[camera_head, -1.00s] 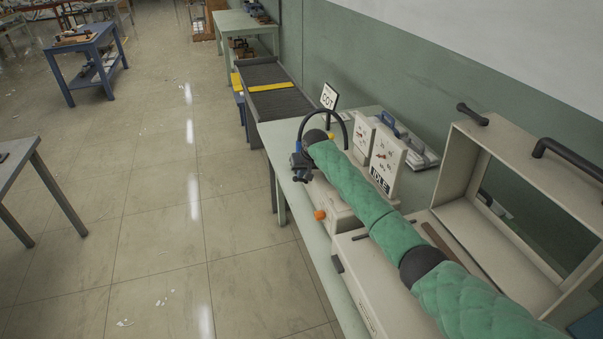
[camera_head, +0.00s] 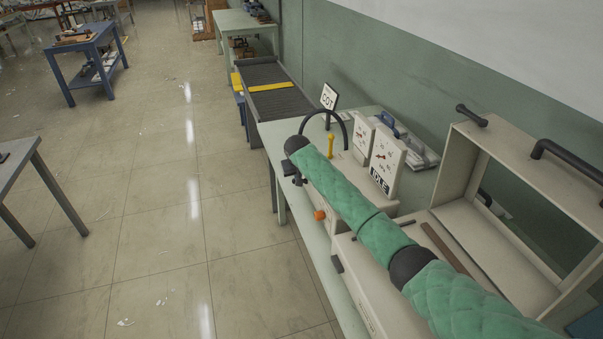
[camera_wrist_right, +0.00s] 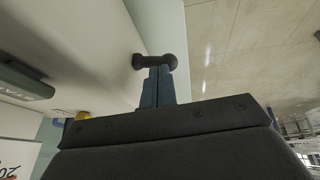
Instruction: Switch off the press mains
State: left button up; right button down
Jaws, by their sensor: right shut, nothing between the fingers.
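The press (camera_head: 355,265) is a cream machine on the pale green bench, with an orange knob (camera_head: 319,215) on its front side and a yellow lever (camera_head: 331,146) on top. My right gripper (camera_head: 292,171) is at the bench's front side. In the right wrist view its blue fingers (camera_wrist_right: 158,87) are shut and empty, with the tips right at a black knobbed lever (camera_wrist_right: 153,62) on a cream face. I cannot tell whether they touch. My left gripper is out of view.
A cream open frame with black handles (camera_head: 568,160) stands at the right. Two cream gauge boxes (camera_head: 362,138) and a black hoop stand behind the arm. A conveyor (camera_head: 275,103) adjoins the bench.

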aim_at(293, 183)
jog(key=f+h, duration=0.1)
jog(key=a+f+t+h+b, duration=0.1)
jog(key=h, duration=0.1)
jog(key=a+n+t+h, duration=0.1)
jog(key=h, duration=0.1)
jog(key=shift+s+f+b, duration=0.3)
jog(key=shift+f+b, duration=0.1)
jog(key=shift+f, duration=0.1)
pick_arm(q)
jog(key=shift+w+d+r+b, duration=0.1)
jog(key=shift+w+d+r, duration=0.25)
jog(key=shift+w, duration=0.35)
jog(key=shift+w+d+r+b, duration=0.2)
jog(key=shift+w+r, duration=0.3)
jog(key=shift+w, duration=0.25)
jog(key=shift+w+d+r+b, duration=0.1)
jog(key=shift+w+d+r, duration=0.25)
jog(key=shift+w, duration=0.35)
pick_arm(e)
jog(key=shift+a+f, duration=0.15)
jog(key=shift+f, duration=0.1)
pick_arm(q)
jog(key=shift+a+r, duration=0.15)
pick_arm(e)
jog(key=shift+r, duration=0.1)
